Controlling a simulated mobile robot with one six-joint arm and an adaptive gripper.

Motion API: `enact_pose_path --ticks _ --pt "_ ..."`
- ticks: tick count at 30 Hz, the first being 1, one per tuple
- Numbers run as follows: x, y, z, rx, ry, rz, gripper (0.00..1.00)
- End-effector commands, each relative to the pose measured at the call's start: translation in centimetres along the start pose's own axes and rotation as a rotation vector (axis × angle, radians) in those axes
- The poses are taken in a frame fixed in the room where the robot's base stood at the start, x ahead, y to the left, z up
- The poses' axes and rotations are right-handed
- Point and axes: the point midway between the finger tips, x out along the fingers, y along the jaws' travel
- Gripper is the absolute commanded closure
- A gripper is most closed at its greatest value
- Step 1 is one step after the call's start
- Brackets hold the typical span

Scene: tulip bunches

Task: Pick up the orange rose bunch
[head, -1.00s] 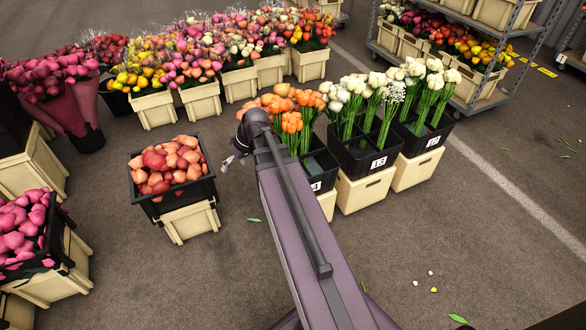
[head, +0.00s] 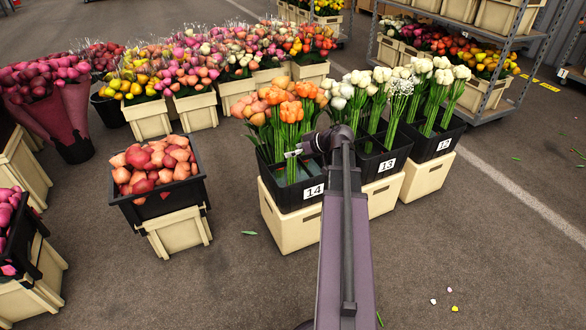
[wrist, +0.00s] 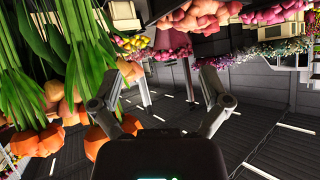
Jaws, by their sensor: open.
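The orange bunch (head: 290,104) stands upright in a black bucket (head: 283,188) labelled 14, with green stems below orange heads. My gripper (head: 292,153) is in front of its stems in the head view, toward the bucket's right side. In the upside-down wrist view, my gripper (wrist: 160,80) has its two fingers spread with nothing between them. There, orange heads (wrist: 102,145) and green stems lie left of the fingers, close to the left one. Whether the left finger touches the stems I cannot tell.
White bunches (head: 362,90) stand in black buckets 13 and 12 just to the right. A bucket of peach and red roses (head: 155,165) stands on a crate to the left, with a floor gap between. Mixed bunches and a wheeled rack (head: 500,90) are behind.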

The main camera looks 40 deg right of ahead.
Motion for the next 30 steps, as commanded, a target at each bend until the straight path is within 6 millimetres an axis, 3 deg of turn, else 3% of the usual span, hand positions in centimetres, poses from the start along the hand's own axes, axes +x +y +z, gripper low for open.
enact_pose_path --ticks 1,6,12,30 --pt "0.0 1.7 1.7 -0.01 0.028 0.018 0.04" --pt "-1.8 5.4 3.9 -0.057 0.114 0.074 0.04" --pt "-3.4 7.9 5.3 -0.092 0.174 0.118 0.04" --pt "-3.6 8.5 5.5 -0.104 0.19 0.131 0.04"
